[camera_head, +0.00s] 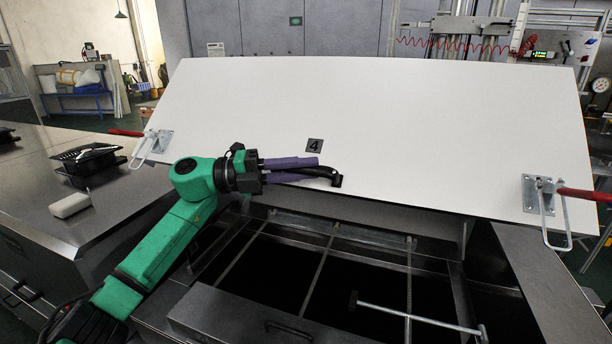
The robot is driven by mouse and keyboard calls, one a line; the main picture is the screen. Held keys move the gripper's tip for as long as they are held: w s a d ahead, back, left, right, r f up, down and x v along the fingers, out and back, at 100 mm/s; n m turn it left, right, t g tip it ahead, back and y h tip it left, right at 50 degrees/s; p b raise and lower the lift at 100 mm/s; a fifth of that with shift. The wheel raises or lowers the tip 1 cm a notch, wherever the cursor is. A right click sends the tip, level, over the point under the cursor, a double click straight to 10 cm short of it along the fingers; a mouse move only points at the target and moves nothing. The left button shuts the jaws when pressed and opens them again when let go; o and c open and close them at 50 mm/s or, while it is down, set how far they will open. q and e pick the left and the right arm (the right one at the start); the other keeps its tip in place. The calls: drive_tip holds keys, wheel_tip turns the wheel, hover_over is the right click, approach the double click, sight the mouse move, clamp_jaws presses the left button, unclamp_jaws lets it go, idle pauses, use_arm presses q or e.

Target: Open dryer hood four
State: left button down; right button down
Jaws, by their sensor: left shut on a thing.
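Hood four (400,130) is a wide white panel with a black label "4" near its middle. It stands raised and tilted, with a dark opening (270,270) under its lower edge. A black bar handle (333,174) sits on the panel below the label. My left gripper (305,172), with purple fingers on a green arm, is shut on this handle, and the fingers hide part of it. Clamps with red grips sit at the panel's left (154,144) and right (546,194) ends. My right gripper is not in view.
Metal rails and a T-shaped bar (420,317) cross the opening. A metal worktop at left holds a black vented unit (88,160) and a white block (70,205). Grey cabinets (300,30) and equipment stand behind the panel.

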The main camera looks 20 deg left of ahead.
use_arm(q)
drive_tip(key=shift+w, duration=0.1)
drive_tip(key=shift+f, duration=0.1)
drive_tip(key=c, duration=0.8)
unclamp_jaws()
drive_tip(key=shift+a+b, duration=0.35)
drive_tip(key=shift+a, duration=0.05)
drive_tip(key=r+b+v, duration=0.1)
drive_tip(key=b+v, duration=0.4)
drive_tip(key=v, duration=0.8)
drive_tip(key=shift+s+a+f+b, duration=0.3)
drive_tip(key=shift+f+b, duration=0.05)
drive_tip(key=shift+f, duration=0.15)
